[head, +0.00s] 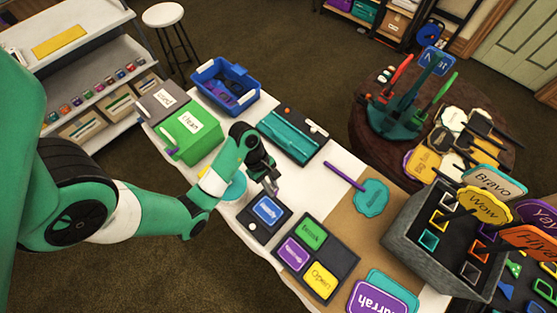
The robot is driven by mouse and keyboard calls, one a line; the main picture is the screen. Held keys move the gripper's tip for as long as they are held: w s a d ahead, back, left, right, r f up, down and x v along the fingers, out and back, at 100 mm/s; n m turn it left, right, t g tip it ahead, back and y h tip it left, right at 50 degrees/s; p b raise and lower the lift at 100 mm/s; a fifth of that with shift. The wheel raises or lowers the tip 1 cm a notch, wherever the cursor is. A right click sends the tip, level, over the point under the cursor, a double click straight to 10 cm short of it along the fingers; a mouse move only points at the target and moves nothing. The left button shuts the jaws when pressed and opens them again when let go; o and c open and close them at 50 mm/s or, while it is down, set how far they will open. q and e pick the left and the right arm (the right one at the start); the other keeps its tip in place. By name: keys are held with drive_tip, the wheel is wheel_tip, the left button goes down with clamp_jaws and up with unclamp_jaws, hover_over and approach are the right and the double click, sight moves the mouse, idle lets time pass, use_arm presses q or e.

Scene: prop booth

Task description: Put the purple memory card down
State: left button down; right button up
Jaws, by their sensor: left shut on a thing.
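My left gripper (270,187) is above the table, shut on a small purplish thing at its fingertips, most likely the purple memory card. The thing is too small and too much hidden by the fingers to make out its shape. Just below the gripper is a dark pad (250,226) with a blue card (268,209) and a round white button. I cannot tell whether the held thing touches anything. My right gripper is not in view.
A dark tray (283,265) holds green, purple (294,253) and yellow cards. Behind the gripper are a green box (190,140), a blue bin (226,84) and a teal case (290,135).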

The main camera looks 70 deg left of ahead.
use_arm(q)
wheel_tip(320, 180, up, 25)
drive_tip(key=s+d+p, duration=0.1)
drive_tip(key=p, duration=2.3)
drive_tip(key=shift+d, duration=0.2)
drive_tip(key=shift+f, duration=0.1)
